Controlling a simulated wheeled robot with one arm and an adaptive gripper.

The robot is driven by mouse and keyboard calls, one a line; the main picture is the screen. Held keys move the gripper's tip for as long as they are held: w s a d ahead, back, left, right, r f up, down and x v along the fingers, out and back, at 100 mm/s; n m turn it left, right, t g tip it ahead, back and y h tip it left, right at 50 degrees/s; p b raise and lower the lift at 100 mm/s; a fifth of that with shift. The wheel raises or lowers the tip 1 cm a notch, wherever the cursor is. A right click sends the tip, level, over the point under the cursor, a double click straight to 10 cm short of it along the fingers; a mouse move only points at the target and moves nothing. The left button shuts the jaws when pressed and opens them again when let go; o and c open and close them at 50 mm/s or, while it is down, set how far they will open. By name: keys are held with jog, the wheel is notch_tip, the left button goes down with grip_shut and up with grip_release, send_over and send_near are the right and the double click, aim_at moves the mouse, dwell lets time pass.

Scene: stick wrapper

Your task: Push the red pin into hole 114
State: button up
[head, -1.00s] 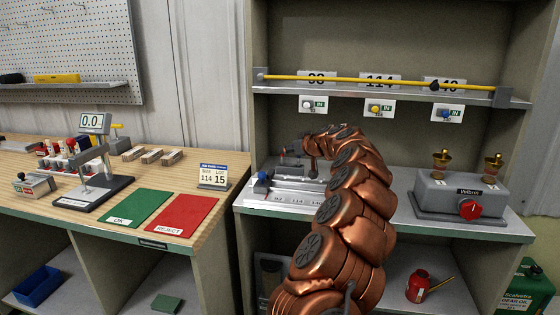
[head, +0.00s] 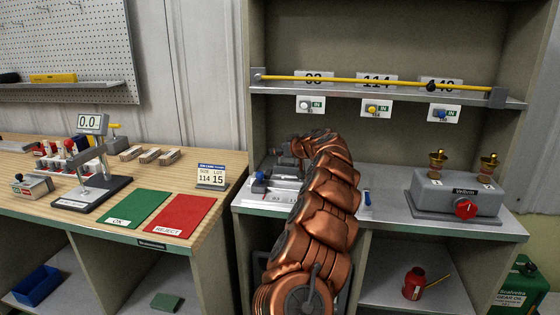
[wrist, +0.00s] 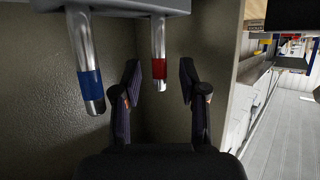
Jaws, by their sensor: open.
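In the wrist view, a metal pin with a red band (wrist: 159,68) hangs down from the underside of a grey block (wrist: 115,6). My gripper (wrist: 160,82) is open, with one dark finger on each side of the red pin's lower end; gaps show on both sides. A second metal pin with a blue band (wrist: 90,84) hangs to the left, outside the fingers.
The fixture stands on a grey shelf (head: 395,222). A grey box with a red knob (head: 465,208) stands to the right. A yellow rod (head: 375,82) crosses above, over labels 93, 114 and 140. A card (head: 211,177) on the wooden bench reads 114 and 15.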

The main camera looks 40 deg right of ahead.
jog(key=shift+c, duration=0.3)
grip_shut()
jog(key=shift+r, duration=0.1)
dwell(0.4)
